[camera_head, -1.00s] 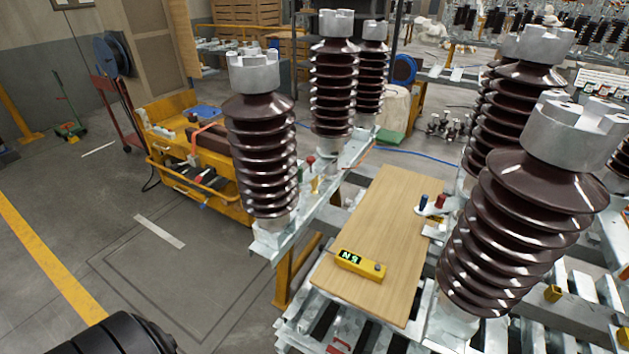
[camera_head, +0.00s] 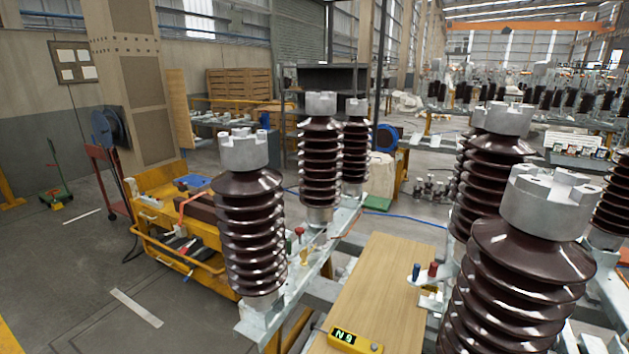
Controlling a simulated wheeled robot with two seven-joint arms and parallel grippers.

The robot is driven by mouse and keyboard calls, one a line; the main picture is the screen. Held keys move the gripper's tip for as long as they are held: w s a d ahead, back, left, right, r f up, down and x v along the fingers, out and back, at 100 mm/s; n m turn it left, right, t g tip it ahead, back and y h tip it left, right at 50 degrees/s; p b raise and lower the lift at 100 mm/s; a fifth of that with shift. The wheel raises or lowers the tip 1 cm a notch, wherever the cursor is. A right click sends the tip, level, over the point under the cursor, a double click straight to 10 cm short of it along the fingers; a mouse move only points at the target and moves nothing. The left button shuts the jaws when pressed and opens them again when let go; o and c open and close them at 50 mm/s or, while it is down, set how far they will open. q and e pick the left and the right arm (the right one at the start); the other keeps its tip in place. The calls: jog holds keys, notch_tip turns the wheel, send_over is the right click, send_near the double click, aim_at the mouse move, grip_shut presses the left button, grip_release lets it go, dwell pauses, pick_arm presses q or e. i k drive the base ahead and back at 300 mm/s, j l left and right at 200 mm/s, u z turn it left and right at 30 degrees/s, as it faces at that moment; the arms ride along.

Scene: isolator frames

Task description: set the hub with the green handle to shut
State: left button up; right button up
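A small green handle (camera_head: 288,246) stands on the grey metal beam between the dark brown insulators, left of centre. A red handle (camera_head: 299,233) and a yellow handle (camera_head: 304,256) stand close beside it. They are small here, and the front insulator (camera_head: 250,225) stands just left of them. I cannot tell the setting of the green handle's hub. Neither of my grippers is in view.
A wooden board (camera_head: 385,290) lies right of the beam, with a yellow box (camera_head: 352,342) reading "N 9" at its near end. A blue handle (camera_head: 416,271) and a red-topped handle (camera_head: 433,269) stand at its right edge. Large insulators (camera_head: 520,275) crowd the right. Open floor lies left.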

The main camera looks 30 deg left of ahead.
aim_at(312, 232)
jog(key=j+z, duration=0.15)
jog(key=z, duration=0.2)
jog(key=j+z, duration=0.1)
jog(key=z, duration=0.25)
jog(key=j+z, duration=0.15)
jog(key=z, duration=0.15)
jog(key=k+j+z, duration=0.5)
jog(key=j, duration=0.5)
jog(key=k+j+z, duration=0.45)
jog(key=k+j, duration=0.35)
jog(key=k, duration=0.1)
